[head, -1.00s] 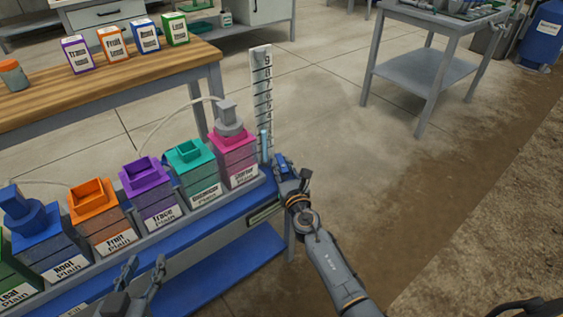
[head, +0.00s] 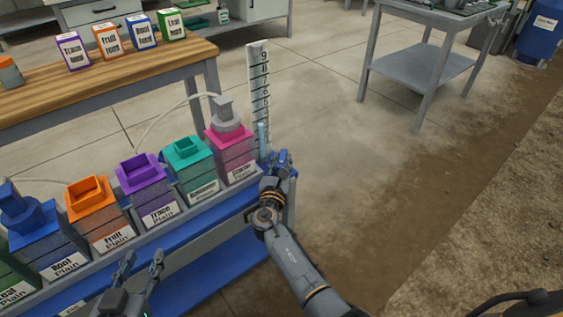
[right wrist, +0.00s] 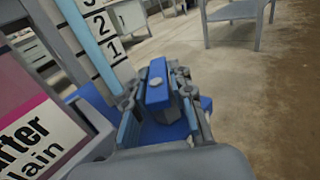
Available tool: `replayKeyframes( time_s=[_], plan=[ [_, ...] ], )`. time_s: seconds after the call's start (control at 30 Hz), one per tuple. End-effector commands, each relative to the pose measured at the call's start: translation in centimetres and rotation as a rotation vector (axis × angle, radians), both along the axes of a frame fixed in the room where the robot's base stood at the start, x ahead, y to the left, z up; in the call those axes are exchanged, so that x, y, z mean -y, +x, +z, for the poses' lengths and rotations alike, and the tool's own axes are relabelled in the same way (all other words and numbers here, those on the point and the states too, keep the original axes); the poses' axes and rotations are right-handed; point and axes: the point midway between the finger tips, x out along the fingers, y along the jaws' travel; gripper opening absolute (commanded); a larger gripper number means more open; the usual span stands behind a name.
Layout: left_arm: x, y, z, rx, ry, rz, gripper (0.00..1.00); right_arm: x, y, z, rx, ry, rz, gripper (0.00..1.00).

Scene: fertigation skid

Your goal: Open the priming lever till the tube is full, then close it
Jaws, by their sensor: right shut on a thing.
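The blue priming lever (right wrist: 157,92) stands between the fingers of my right gripper (head: 283,160) in the right wrist view, and the gripper is shut on it. In the head view the gripper mostly hides the lever. The tube (head: 262,138) stands just left of the gripper, in front of a white numbered scale board (head: 258,80). Its light blue column shows low on the scale; the right wrist view shows it beside the low numbers (right wrist: 92,35), its top cut off. My left gripper (head: 140,264) is open and empty at the lower left.
A row of coloured containers stands on the blue skid, with the pink Starter one (head: 232,150) nearest the tube. A wooden bench (head: 110,75) with small labelled packs is behind. A grey table (head: 420,65) stands far right. The floor right of my right arm is clear.

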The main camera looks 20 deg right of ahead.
Motion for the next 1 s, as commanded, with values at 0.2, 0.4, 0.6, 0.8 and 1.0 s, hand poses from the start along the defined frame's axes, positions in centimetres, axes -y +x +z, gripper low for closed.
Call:
replayKeyframes(
  time_s=[0.2,0.4,0.6,0.8,1.0],
  plan=[
    [0.02,0.02,0.04,0.002,0.000,0.000,0.40,0.03,-0.01,-0.04,-0.001,0.000,-0.002,0.00],
    [0.01,0.04,0.05,0.002,0.000,0.000,0.40,0.04,-0.02,-0.04,-0.001,0.000,-0.001,0.38],
    [0.01,0.03,0.04,0.002,0.000,0.000,0.40,0.03,-0.01,-0.02,0.000,0.000,-0.001,0.41],
    [0.06,0.00,0.13,0.002,-0.002,-0.001,0.40,0.04,-0.02,0.02,0.000,-0.001,0.014,0.41],
    [0.04,0.00,0.71,0.002,-0.001,-0.001,0.40,0.05,-0.03,0.10,-0.001,-0.003,0.116,0.41]
  ],
)
